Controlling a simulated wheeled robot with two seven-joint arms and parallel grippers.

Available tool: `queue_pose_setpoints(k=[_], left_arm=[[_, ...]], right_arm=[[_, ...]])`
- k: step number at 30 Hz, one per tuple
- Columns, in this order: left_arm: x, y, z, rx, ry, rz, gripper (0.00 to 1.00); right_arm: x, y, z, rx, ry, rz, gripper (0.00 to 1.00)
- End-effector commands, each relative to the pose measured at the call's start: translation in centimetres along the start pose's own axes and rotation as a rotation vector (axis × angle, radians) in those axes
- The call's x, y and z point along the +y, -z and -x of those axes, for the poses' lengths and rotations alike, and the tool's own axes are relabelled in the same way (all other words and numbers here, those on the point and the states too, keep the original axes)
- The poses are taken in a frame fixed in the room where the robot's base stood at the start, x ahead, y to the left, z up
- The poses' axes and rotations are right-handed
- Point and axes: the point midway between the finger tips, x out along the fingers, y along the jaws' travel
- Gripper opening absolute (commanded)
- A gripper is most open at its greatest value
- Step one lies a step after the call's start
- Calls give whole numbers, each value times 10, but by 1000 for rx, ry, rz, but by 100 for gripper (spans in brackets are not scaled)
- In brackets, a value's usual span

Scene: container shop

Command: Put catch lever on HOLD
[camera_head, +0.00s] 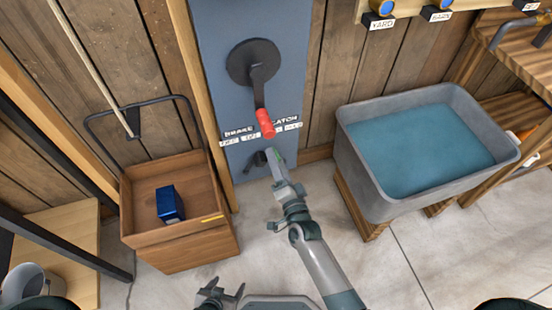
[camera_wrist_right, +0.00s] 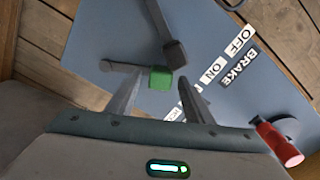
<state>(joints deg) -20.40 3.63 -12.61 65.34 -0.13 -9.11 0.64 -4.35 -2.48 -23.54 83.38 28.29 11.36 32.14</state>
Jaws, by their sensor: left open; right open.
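The blue panel (camera_head: 225,60) carries a dark round hub with a lever ending in a red handle (camera_head: 265,123), which points down. The red handle also shows in the right wrist view (camera_wrist_right: 280,145). Below the label strip, the catch lever's green knob (camera_wrist_right: 160,78) sits at the end of a thin grey rod. My right gripper (camera_head: 276,168) is open in front of the lower panel, its fingertips on either side of the green knob; contact cannot be told. My left gripper (camera_head: 220,292) is open and empty, low at the bottom of the head view.
A dark bar with a block end (camera_wrist_right: 173,52) is close to the green knob. White labels (camera_head: 262,132) mark the panel, the small ones hard to read. A wooden cart (camera_head: 190,245) with a blue box (camera_head: 170,203) stands left, a grey water tub (camera_head: 365,185) right.

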Motion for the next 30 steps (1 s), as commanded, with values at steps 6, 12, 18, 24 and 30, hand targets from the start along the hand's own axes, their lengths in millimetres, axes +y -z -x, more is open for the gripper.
queue_pose_setpoints(k=[6,12,18,24,30], left_arm=[[2,0,0,3,-2,0,69],[2,2,0,8,-2,0,69],[2,3,0,8,-2,0,69],[2,4,0,8,-2,0,69],[2,6,2,19,-2,-1,69]], right_arm=[[0,0,-8,0,0,0,47],[0,0,-8,0,0,0,47],[0,0,-8,0,0,0,9],[0,0,-7,-1,-1,-1,0],[0,0,0,-1,-2,-27,0]])
